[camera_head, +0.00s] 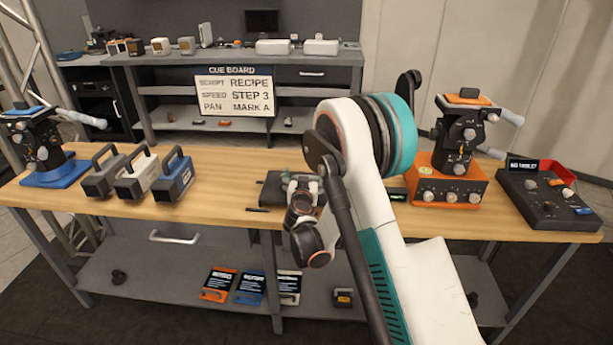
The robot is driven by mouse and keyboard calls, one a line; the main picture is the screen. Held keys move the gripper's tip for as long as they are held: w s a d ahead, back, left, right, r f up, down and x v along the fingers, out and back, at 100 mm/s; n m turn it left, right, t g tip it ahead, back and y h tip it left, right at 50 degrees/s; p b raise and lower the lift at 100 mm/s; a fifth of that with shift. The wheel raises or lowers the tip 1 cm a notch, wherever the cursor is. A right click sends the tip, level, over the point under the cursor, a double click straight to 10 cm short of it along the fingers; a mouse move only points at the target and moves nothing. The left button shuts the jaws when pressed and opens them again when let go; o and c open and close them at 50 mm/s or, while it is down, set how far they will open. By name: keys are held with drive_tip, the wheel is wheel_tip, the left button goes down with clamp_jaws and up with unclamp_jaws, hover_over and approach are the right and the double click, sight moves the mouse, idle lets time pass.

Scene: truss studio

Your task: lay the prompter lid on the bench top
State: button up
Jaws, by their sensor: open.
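A dark flat piece (271,189), which may be the prompter lid or the prompter it belongs to, is at the middle of the wooden bench top (235,165). My gripper (302,180) is open at this piece's right side and overlaps it in the picture. I cannot tell whether they touch. My wrist and arm hide the bench just right of there. A small dark strip (257,210) lies at the bench's front edge.
Three handled blocks, grey (102,178), white (137,178) and blue (174,180), stand left of centre. A blue-based camera head (45,155) is at far left. An orange-based unit (448,185) and a control panel (548,205) stand right.

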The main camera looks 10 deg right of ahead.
drive_tip(key=shift+s+f, duration=0.15)
drive_tip(key=shift+f, duration=0.1)
drive_tip(key=shift+s+r, duration=0.1)
drive_tip(key=shift+r, duration=0.4)
drive_tip(key=p+v, duration=0.1)
drive_tip(key=v, duration=0.9)
drive_tip(key=shift+a, duration=0.1)
drive_tip(key=s+d+r+g, duration=0.3)
drive_tip(key=s+r, duration=0.3)
drive_tip(key=s, duration=0.1)
drive_tip(key=s+d+r+g, duration=0.2)
drive_tip(key=s+d+r, duration=0.2)
drive_tip(key=s+r, duration=0.25)
drive_tip(key=s+a+n+g+y, duration=0.1)
drive_tip(key=s+y, duration=0.1)
drive_tip(key=s, duration=0.9)
drive_tip(key=s+a+n+g+y, duration=0.2)
drive_tip(key=s+y, duration=0.1)
drive_tip(key=s, duration=0.9)
drive_tip(key=shift+s+a+n+g+b, duration=0.3)
drive_tip(key=shift+s+a+b, duration=0.05)
drive_tip(key=shift+r, duration=0.1)
